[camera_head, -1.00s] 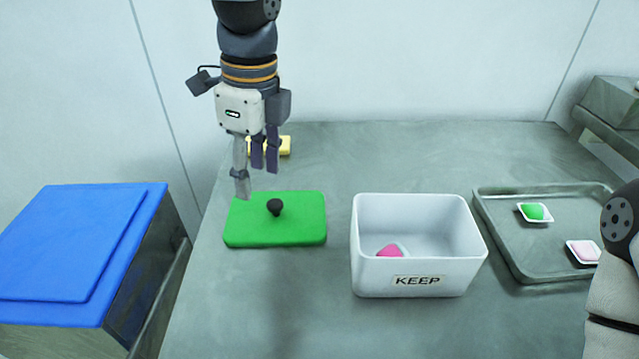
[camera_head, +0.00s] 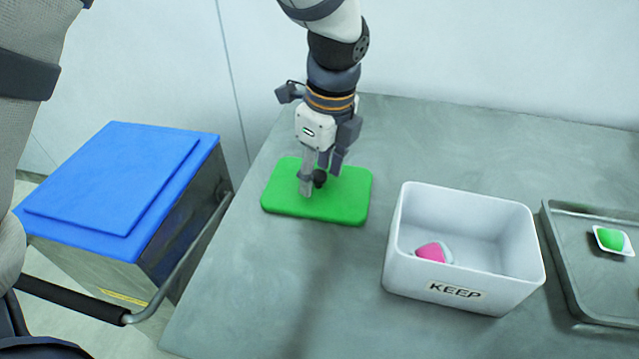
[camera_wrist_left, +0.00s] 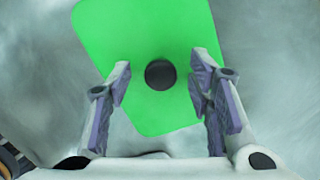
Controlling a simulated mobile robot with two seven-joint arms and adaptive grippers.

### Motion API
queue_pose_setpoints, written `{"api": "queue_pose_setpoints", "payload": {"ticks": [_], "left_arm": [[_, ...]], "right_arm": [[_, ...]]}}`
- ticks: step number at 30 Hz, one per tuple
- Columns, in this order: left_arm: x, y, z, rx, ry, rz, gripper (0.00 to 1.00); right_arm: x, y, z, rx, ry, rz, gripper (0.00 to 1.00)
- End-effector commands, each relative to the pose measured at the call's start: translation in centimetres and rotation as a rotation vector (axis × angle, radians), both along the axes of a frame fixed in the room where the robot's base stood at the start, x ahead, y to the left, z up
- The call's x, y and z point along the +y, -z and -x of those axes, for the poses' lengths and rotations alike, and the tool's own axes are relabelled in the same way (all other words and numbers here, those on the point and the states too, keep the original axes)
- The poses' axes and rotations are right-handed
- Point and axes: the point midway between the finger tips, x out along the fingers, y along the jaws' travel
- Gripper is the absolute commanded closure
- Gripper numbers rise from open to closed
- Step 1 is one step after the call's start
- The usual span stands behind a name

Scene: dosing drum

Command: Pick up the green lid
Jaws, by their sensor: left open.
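The green lid (camera_head: 345,198) lies flat on the grey table, left of the white box. A round black knob (camera_head: 319,178) stands up from its middle. My left gripper (camera_head: 319,186) points down at the lid with its fingers on either side of the knob. In the left wrist view the lid (camera_wrist_left: 150,40) fills the upper middle, and the knob (camera_wrist_left: 160,75) sits between the open fingers, slightly ahead of their tips, with gaps on both sides. The left gripper (camera_wrist_left: 163,95) is open and empty. My right gripper is not in view.
A white box marked KEEP (camera_head: 455,290), with a pink piece (camera_head: 431,252) inside, stands right of the lid. A grey tray (camera_head: 580,290) with a green-filled cup (camera_head: 612,239) is farther right. A blue-topped bin (camera_head: 120,180) stands left of the table.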

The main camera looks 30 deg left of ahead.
Motion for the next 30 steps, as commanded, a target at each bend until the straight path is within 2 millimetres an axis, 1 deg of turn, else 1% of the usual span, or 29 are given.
{"api": "queue_pose_setpoints", "payload": {"ticks": [5,6,8,9,11,12,20,23,26,28,30], "left_arm": [[0.0,-0.1,0.0,-0.003,-0.001,0.0,0.53],[0.0,-0.1,0.0,-0.003,-0.001,0.0,0.62],[0.0,-0.1,0.0,-0.003,0.0,0.0,0.75],[0.0,-0.2,0.0,-0.003,-0.001,0.0,0.84],[0.0,-0.2,0.0,-0.003,0.0,0.0,0.98],[0.0,-0.2,0.0,-0.003,-0.001,0.0,1.0],[0.0,-0.2,0.0,-0.003,0.0,0.0,1.0],[0.0,-0.7,-0.1,-0.006,0.0,0.001,1.0],[0.0,-2.2,-0.2,-0.009,0.0,0.001,1.0],[0.0,-3.9,-0.2,-0.011,-0.001,0.002,1.0],[-0.6,-5.9,1.4,-0.016,0.0,0.001,1.0]], "right_arm": [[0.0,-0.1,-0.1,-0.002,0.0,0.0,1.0],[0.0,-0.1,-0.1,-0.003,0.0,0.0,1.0],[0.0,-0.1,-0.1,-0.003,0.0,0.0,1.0],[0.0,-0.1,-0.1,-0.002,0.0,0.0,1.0],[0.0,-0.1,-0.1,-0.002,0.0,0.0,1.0],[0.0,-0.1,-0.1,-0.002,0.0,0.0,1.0],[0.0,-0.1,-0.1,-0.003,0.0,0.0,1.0],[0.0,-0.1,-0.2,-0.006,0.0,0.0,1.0],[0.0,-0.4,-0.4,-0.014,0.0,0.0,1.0],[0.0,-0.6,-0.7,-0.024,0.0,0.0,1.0],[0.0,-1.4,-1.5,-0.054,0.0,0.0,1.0]]}}
